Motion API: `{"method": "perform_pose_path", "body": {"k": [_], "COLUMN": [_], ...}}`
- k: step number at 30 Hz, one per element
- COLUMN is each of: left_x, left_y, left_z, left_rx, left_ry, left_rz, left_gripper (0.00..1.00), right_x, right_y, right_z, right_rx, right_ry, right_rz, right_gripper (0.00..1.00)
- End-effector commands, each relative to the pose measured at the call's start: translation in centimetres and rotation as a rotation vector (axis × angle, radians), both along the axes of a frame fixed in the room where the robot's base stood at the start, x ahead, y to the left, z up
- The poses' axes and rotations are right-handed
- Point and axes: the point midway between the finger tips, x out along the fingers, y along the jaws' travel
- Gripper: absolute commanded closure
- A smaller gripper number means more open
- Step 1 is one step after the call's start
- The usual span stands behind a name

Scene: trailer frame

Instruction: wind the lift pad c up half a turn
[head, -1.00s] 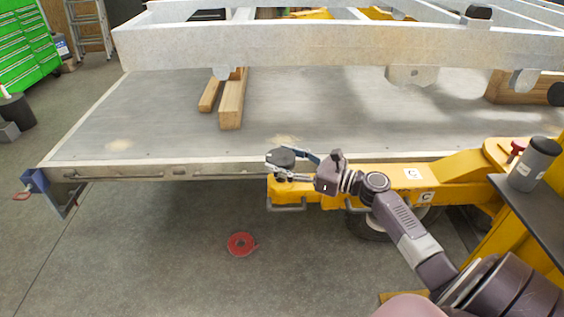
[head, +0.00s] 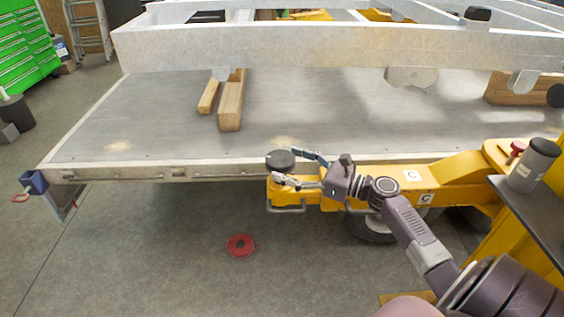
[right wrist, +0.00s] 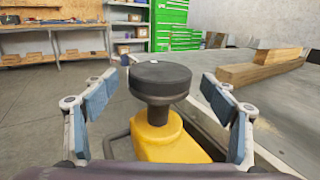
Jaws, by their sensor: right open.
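The lift pad c is a round black disc (head: 281,160) on the end of a yellow lift arm (head: 450,173) marked C. In the right wrist view the pad (right wrist: 160,79) stands upright on a yellow collar, in the middle of the picture. My right gripper (head: 301,168) is open at the pad's right side. In the right wrist view its two blue-padded fingers (right wrist: 160,100) are spread wide, one on each side of the pad, with clear gaps. Nothing is held. My left gripper is not in view.
A trailer deck (head: 130,125) lies just behind the pad, with wooden blocks (head: 231,105) on it and a pale frame (head: 300,45) above. A red ring-shaped object (head: 240,245) lies on the floor. A grey cylinder (head: 534,164) stands on a dark shelf at right.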

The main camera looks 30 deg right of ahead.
Motion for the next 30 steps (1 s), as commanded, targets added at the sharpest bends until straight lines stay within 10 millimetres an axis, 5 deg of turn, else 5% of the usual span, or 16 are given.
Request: {"method": "perform_pose_path", "body": {"k": [13,30], "left_x": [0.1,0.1], "left_y": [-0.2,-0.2], "left_z": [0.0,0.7], "left_rx": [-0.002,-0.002], "left_ry": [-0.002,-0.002], "left_rz": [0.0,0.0], "left_gripper": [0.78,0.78], "right_x": [-7.5,-8.3], "right_y": [-4.2,-4.1], "right_z": [-0.2,-0.6], "right_rx": [-0.001,-0.056], "right_ry": [0.003,-0.002], "right_rz": [-0.001,-0.006], "right_gripper": [0.22,0.22]}}
